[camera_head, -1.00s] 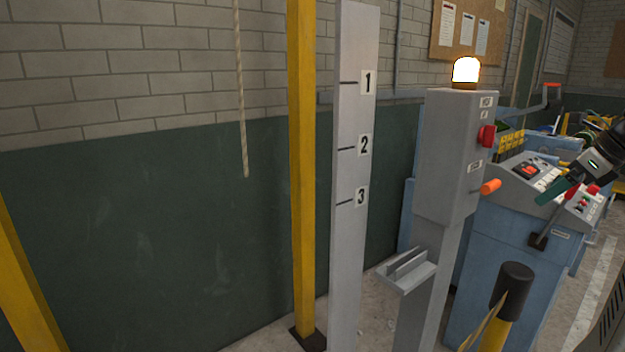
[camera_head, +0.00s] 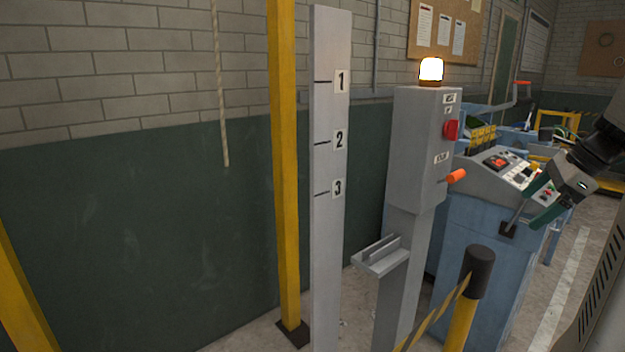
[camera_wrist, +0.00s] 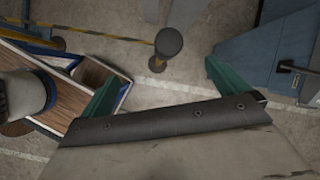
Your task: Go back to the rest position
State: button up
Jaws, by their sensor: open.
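My gripper (camera_head: 540,213) shows at the right of the head view, in front of the blue control console (camera_head: 480,240). In the wrist view its two green fingers stand wide apart, and my gripper (camera_wrist: 158,82) is open with nothing between them. Beyond the fingers lie bare concrete floor and the black-capped post. My arm comes in from the right edge of the head view.
A grey pillar (camera_head: 418,150) with a lit lamp (camera_head: 431,70), a red switch and an orange handle stands left of the console. A black-capped yellow post (camera_head: 462,315) with striped tape stands before it. A numbered board (camera_head: 325,240) and yellow pole (camera_head: 285,180) stand further left.

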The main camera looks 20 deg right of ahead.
jog(key=s+a+f+n+g+h, duration=0.1)
jog(key=s+a+n, duration=0.2)
jog(key=a+n, duration=0.6)
jog(key=s+a+f+n+g, duration=0.1)
jog(key=s+a+n, duration=0.3)
jog(key=a+n, duration=0.5)
jog(key=s+a+f+n+g+h, duration=0.1)
jog(key=s+a+f+n, duration=0.2)
jog(key=a+n, duration=0.6)
jog(key=shift+s+a+f+g+h, duration=0.3)
jog(key=shift+a+g, duration=0.1)
jog(key=shift+a, duration=4.8)
